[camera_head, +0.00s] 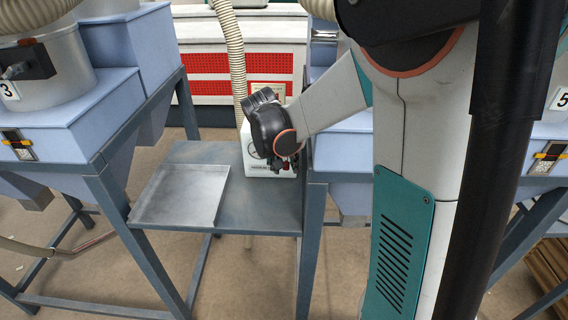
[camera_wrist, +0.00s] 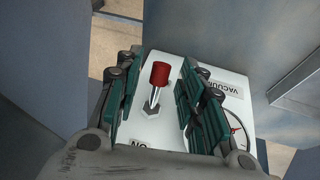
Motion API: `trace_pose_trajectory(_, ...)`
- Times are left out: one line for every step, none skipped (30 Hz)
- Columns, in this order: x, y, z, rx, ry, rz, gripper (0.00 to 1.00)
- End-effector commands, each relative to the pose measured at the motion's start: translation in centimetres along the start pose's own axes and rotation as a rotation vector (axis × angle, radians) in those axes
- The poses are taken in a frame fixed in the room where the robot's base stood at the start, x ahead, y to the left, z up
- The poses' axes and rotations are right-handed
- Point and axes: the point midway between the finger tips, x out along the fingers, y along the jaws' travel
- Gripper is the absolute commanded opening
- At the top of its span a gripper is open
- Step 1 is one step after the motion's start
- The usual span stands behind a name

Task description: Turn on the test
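A white vacuum box (camera_head: 256,160) stands at the back of the grey table. In the wrist view its panel (camera_wrist: 178,66) carries an upside-down VACUUM label, a round gauge (camera_wrist: 236,128) and an ON label (camera_wrist: 145,147) at the lower edge. A metal toggle switch with a red tip (camera_wrist: 160,74) rises from the panel. Its tip shows above its base in the picture, on the side away from ON. My gripper (camera_wrist: 157,86) is open, with one finger on each side of the toggle and gaps on both sides. In the head view my wrist hides part of the box.
A shallow metal tray (camera_head: 182,194) lies on the left of the table (camera_head: 262,207). Blue-grey hoppers and frames (camera_head: 130,225) stand on both sides. A ribbed hose (camera_head: 236,50) hangs behind the box. The table's front right is bare.

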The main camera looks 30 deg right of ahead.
Motion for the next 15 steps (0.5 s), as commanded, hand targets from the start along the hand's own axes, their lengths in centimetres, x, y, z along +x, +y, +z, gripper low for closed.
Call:
trace_pose_trajectory(-0.01,0.00,0.00,0.000,0.000,0.000,0.36)
trace_pose_trajectory(-0.02,0.00,0.00,0.000,0.000,0.000,0.36)
trace_pose_trajectory(-0.03,0.00,0.00,0.000,0.000,0.000,0.36)
trace_pose_trajectory(-0.04,0.00,0.00,0.000,0.000,0.000,0.36)
trace_pose_trajectory(-0.04,0.00,0.00,0.000,0.000,0.000,0.34)
trace_pose_trajectory(-0.04,0.00,0.00,0.000,0.000,0.000,0.25)
trace_pose_trajectory(-0.05,0.00,0.01,0.000,0.000,0.000,0.18)
trace_pose_trajectory(-0.05,0.00,0.01,0.000,0.000,0.000,0.11)
trace_pose_trajectory(-0.05,0.00,0.01,0.000,0.000,0.000,0.02)
trace_pose_trajectory(-0.05,0.00,0.01,0.000,0.000,0.000,0.00)
trace_pose_trajectory(-0.05,-0.01,0.01,0.000,0.000,0.000,0.00)
trace_pose_trajectory(-0.05,-0.01,0.01,0.000,0.000,0.000,0.00)
trace_pose_trajectory(-0.06,-0.01,0.01,0.000,0.000,0.000,0.00)
trace_pose_trajectory(-0.06,-0.01,0.01,0.000,0.000,0.000,0.00)
trace_pose_trajectory(-0.07,-0.01,0.01,-0.001,-0.001,0.000,0.00)
